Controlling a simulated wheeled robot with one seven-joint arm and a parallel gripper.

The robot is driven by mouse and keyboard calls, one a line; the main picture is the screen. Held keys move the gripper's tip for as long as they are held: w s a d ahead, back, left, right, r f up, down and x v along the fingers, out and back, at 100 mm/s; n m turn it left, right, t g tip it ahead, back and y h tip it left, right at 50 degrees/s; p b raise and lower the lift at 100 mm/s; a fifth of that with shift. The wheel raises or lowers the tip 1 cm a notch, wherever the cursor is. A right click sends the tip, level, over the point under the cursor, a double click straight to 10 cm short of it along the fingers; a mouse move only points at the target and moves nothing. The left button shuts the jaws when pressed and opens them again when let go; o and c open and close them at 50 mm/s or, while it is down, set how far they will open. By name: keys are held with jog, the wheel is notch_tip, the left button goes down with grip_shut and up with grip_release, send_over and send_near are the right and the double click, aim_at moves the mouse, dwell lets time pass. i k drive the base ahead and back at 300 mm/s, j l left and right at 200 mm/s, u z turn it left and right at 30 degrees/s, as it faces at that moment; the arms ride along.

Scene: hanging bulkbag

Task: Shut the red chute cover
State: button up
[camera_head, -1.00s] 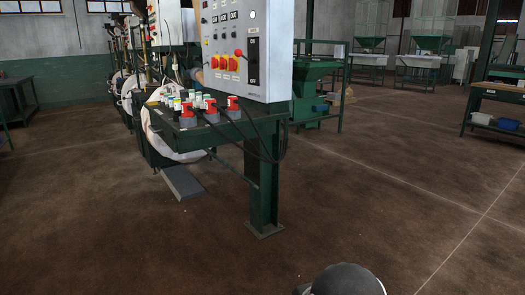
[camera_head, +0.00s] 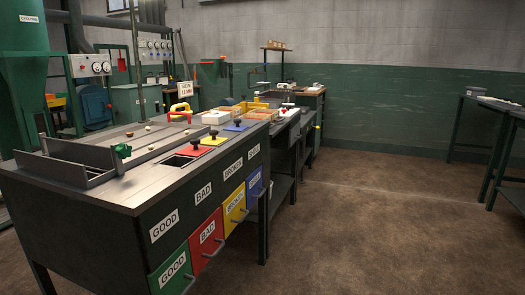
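The red chute cover (camera_head: 190,152) is a flat red plate with a black knob. It lies on the sorting table top (camera_head: 120,189), left of the yellow cover (camera_head: 215,141) and the blue cover (camera_head: 238,127), which have similar knobs. A dark rectangular opening (camera_head: 177,161) shows in the table top just in front of the red cover, so its chute looks at least partly uncovered. How far the cover overlaps the opening is too small to tell. My gripper is not in view.
Below the table edge are a green drawer (camera_head: 172,272), a red drawer (camera_head: 206,240), a yellow drawer and a blue drawer, with handles sticking out. A metal-railed tray with a green knob (camera_head: 122,151) stands on the table top. Brown floor (camera_head: 350,235) to the right is clear.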

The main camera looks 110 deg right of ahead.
aim_at(192, 150)
jog(key=z, duration=0.95)
jog(key=j+z, duration=0.1)
jog(key=z, duration=0.8)
jog(key=k+z, duration=0.1)
jog(key=z, duration=1.3)
